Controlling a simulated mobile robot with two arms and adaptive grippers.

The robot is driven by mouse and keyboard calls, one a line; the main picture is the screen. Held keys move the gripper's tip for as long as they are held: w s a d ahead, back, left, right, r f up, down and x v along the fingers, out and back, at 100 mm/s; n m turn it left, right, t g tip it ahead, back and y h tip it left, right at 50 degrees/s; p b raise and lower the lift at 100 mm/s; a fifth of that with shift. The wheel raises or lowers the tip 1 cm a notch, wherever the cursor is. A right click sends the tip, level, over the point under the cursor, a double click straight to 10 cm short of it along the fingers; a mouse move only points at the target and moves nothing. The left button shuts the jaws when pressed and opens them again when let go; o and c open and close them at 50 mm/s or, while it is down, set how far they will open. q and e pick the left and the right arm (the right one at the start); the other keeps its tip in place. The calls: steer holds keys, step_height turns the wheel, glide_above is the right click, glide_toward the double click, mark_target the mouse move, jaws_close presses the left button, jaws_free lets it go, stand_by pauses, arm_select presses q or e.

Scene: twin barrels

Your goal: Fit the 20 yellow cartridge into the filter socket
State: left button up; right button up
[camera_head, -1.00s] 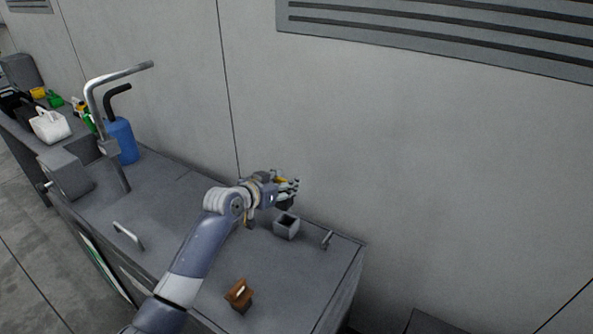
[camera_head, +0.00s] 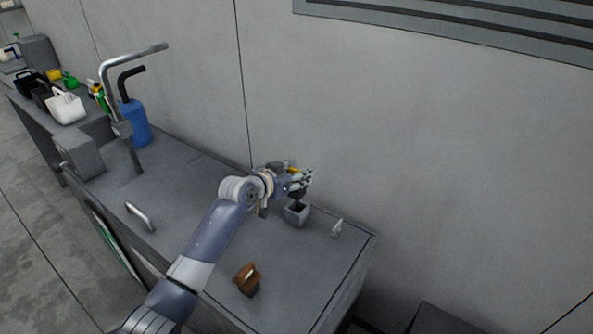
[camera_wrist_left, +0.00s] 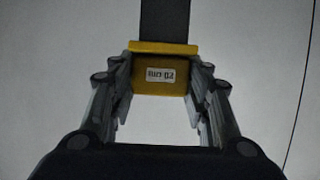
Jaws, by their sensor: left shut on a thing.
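The yellow cartridge (camera_wrist_left: 162,76) is between the fingers of my left gripper (camera_wrist_left: 161,92) in the left wrist view. Its label shows "20 mm" upside down, and a dark shaft extends from its far side. In the head view only a bit of yellow (camera_head: 292,169) shows behind the left gripper (camera_head: 301,179), which is shut on it. The filter socket (camera_head: 296,216), a small grey box with a dark square opening, stands on the counter just below the gripper. The dark shaft hangs over the opening; I cannot tell whether its tip is inside. My right gripper is not in view.
A brown-orange block with a dark base (camera_head: 247,279) stands on the counter (camera_head: 305,270) near its front. A small light lever (camera_head: 337,228) is right of the socket. A metal pipe (camera_head: 130,55), a blue bottle (camera_head: 135,123) and a wall (camera_head: 420,130) lie behind.

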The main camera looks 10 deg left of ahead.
mark_target(297, 197)
arm_select(q)
step_height(297, 197, down, 2)
steer(key=shift+f+b, duration=0.15)
steer(key=shift+b, duration=0.35)
steer(key=shift+f+b, duration=0.4)
steer(key=shift+f, duration=0.15)
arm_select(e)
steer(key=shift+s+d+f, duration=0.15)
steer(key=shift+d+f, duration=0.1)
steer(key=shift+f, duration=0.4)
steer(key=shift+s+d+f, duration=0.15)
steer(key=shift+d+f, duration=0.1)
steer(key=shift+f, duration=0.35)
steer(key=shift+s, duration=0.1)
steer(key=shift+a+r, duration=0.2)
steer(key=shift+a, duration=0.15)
arm_select(q)
steer(key=shift+p, duration=0.45)
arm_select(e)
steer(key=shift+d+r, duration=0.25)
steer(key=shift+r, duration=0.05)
arm_select(q)
steer(key=shift+f+b, duration=0.95)
steer(key=shift+f, duration=0.4)
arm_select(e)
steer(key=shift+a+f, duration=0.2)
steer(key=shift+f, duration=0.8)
